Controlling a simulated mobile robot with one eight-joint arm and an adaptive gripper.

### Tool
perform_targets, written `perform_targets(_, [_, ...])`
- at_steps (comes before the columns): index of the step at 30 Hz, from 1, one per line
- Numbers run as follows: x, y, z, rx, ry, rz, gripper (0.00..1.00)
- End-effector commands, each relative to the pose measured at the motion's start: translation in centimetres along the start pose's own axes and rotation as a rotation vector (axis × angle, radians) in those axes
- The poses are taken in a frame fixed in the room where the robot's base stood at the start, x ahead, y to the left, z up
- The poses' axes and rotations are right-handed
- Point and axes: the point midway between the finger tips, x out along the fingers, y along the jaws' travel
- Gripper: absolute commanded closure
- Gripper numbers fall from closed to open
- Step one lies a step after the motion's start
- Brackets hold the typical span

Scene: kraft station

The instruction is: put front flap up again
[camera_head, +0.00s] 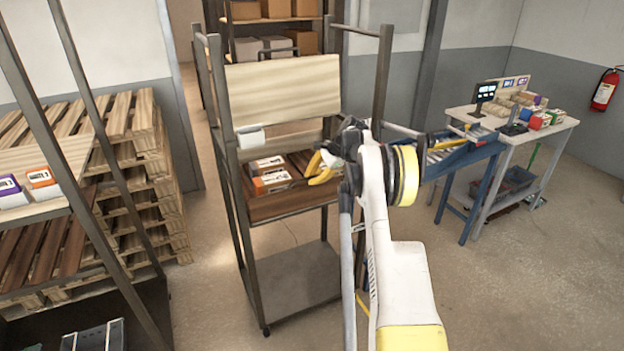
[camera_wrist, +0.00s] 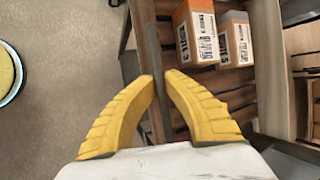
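The rack (camera_head: 226,185) stands mid-picture with a dark metal frame. I cannot clearly make out its front flap; the brown slatted wood (camera_head: 300,202) in front of the boxes may be the flap or the shelf. My gripper (camera_head: 314,168) is at the right part of this shelf, close to the boxes, with its yellow fingers curved toward each other. In the wrist view, a dark narrow bar (camera_wrist: 153,50) runs between the fingertips (camera_wrist: 158,77). I cannot tell whether the fingers press on it.
Stacked pallets (camera_head: 130,150) stand left, a workbench (camera_head: 560,122) right. Floor in front of the rack is clear.

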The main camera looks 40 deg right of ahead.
Motion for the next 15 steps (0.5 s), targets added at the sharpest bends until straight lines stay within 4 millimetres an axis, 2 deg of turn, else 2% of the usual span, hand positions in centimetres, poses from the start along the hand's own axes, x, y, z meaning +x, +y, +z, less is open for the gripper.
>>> perform_targets(1, [-0.01, -0.28, 0.15, 0.0, -0.001, -0.007, 0.81])
perform_targets(3, [-0.01, -0.26, 0.14, 0.0, -0.001, -0.006, 0.66])
perform_targets(11, [-0.05, -0.16, 0.07, 0.0, 0.0, -0.004, 0.66])
perform_targets(15, [-0.99, -0.16, 0.06, 0.001, 0.0, -0.004, 0.66])
